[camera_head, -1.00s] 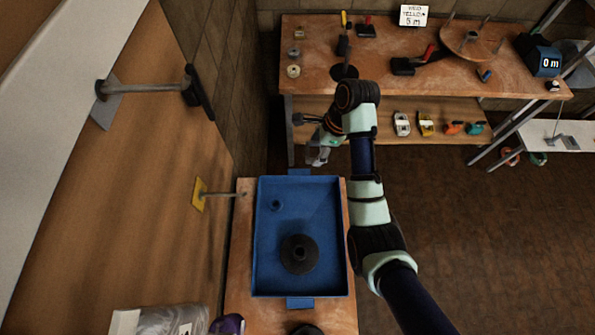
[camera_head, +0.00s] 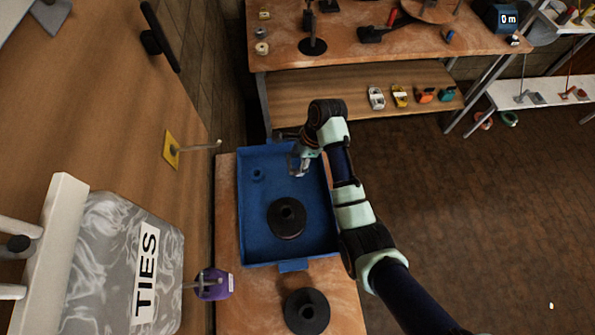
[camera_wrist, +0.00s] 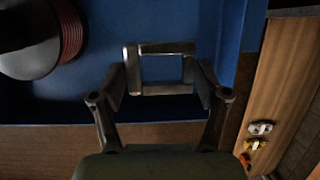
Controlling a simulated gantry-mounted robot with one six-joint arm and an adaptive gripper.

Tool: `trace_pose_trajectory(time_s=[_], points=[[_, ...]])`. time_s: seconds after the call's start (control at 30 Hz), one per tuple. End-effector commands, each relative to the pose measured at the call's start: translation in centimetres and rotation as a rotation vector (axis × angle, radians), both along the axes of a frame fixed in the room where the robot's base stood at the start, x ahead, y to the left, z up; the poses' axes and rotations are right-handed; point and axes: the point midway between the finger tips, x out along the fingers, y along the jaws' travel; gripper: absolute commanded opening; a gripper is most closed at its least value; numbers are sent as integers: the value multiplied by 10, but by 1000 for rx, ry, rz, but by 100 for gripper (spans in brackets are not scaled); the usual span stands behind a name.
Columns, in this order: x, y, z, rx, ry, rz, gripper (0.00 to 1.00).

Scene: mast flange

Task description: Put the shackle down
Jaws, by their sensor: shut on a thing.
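My gripper (camera_head: 300,162) is over the far right part of a blue tray (camera_head: 260,247) in the head view. In the wrist view my gripper (camera_wrist: 161,82) has its two fingers on either side of the shackle (camera_wrist: 165,47), a small grey metal frame with two crossbars. The fingers are shut on it, and the blue of the tray shows behind and through it. I cannot tell how far the shackle is above the tray floor. In the head view the shackle is small and hard to separate from the fingers.
Another black cone (camera_head: 306,311) stands on the bench in front. A purple roll (camera_head: 213,284) hangs at left.

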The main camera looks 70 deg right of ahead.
Motion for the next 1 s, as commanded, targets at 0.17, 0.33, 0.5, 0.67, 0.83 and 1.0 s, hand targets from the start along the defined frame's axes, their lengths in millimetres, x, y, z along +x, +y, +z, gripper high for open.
trace_pose_trajectory(time_s=[0.17,0.33,0.5,0.67,0.83,1.0], points=[[0,0,-23,-1,0,0,36],[0,0,-29,0,0,0,36],[0,1,-60,2,1,1,36],[0,0,-66,-2,-1,-1,36],[0,0,-66,-1,0,0,36],[0,0,-68,-1,0,0,89]])
